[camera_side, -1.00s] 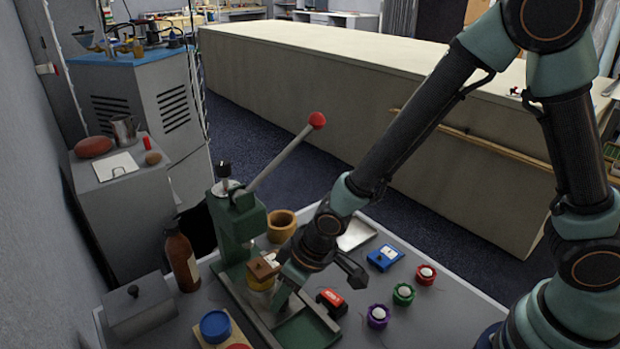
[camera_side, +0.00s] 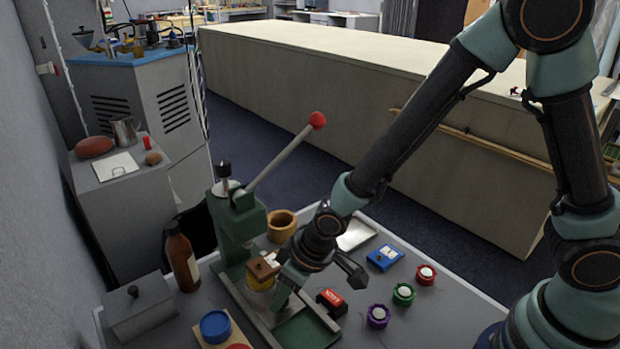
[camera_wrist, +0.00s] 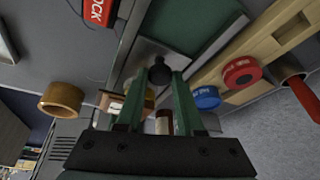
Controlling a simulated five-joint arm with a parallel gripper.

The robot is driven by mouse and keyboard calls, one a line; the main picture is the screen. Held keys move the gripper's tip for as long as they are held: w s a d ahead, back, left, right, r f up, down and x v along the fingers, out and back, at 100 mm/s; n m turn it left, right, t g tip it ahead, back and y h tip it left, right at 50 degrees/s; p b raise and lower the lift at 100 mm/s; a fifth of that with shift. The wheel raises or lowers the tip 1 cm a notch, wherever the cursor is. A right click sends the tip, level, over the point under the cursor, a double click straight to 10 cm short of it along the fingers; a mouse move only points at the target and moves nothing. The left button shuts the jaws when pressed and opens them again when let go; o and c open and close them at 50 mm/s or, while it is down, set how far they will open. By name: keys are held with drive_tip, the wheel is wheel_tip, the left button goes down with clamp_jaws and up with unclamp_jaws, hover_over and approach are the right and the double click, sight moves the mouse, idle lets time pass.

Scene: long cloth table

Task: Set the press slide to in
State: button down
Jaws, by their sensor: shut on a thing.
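The green press (camera_side: 236,226) stands upright on the grey table, with a lever (camera_side: 282,157) ending in a red ball and raised to the right. Its base carries a steel slide track with a green plate (camera_side: 308,333) at the near end; the plate also shows in the wrist view (camera_wrist: 192,22). My gripper (camera_side: 279,300) is low over the track, in front of the press. In the wrist view its two green fingers (camera_wrist: 159,76) close around a dark round knob (camera_wrist: 160,73) on the track. The side view hides the knob behind the fingers.
A yellow cylinder (camera_side: 259,283) under a brown block sits close to my fingers. A red-topped lock box (camera_side: 331,299) is right of the track; a board with blue (camera_side: 215,326) and red buttons is left. A brown bottle (camera_side: 181,257) and wooden cup (camera_side: 281,226) stand farther back.

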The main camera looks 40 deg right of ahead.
sight(266, 292)
drive_tip(key=shift+w+a+r, duration=0.1)
drive_tip(key=shift+a, duration=0.15)
drive_tip(key=shift+w, duration=1.75)
drive_tip(key=c, duration=0.5)
unclamp_jaws()
drive_tip(key=shift+c, duration=0.2)
drive_tip(key=shift+d, duration=0.1)
drive_tip(key=shift+s, duration=0.1)
drive_tip(key=v, duration=1.2)
drive_tip(key=shift+d, duration=0.1)
